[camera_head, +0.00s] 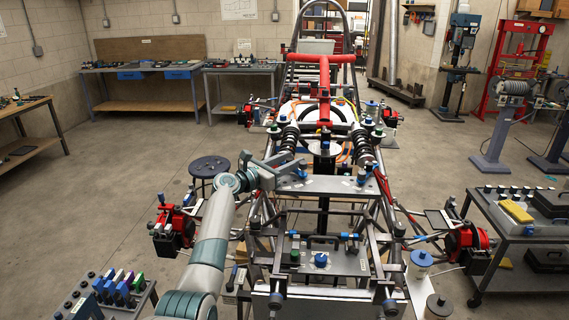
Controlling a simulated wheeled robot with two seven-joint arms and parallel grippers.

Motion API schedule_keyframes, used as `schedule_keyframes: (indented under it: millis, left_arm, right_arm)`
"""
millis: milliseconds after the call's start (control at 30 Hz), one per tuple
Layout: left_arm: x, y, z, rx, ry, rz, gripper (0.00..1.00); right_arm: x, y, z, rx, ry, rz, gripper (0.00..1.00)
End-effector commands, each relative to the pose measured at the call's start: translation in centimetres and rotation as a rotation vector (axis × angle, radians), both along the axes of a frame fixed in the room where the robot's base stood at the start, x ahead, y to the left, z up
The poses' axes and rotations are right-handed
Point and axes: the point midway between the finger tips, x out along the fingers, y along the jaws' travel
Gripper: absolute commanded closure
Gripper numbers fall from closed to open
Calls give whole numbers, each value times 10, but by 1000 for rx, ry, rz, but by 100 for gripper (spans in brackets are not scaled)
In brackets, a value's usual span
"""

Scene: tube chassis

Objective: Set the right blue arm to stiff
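The tube chassis (376,222) stands in the middle, with a grey plate (335,185) across it. A small blue part (361,176) sits at the right side of this plate, and another blue part (301,174) sits at its left. I cannot tell how either is set, or which part is the right blue arm. My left gripper (290,161) is over the plate's left end, close to the left blue part. Its fingers look spread, with nothing visible between them. I cannot tell whether it touches anything. My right gripper is out of view.
A red T-shaped bar (324,75) and two dark coil springs (363,145) rise beyond the plate. A tool cart (520,235) stands at the right, and a small tool rack (105,295) at the lower left. A dark round stool (209,167) stands left of the chassis.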

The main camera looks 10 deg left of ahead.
Motion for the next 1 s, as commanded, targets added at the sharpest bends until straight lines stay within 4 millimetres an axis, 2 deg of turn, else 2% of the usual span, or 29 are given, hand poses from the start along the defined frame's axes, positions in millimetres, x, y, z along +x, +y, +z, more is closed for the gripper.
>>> schedule_keyframes:
  millis: [267, 467, 1000]
  left_arm:
    - [-7, 6, -1, 0, 0, 1, 64]
    - [-23, 18, -2, 1, -1, 2, 64]
    - [-97, 71, -4, 4, -2, 2, 64]
  right_arm:
    - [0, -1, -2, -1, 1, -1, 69]
    - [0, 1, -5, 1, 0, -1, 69]
    - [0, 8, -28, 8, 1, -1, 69]
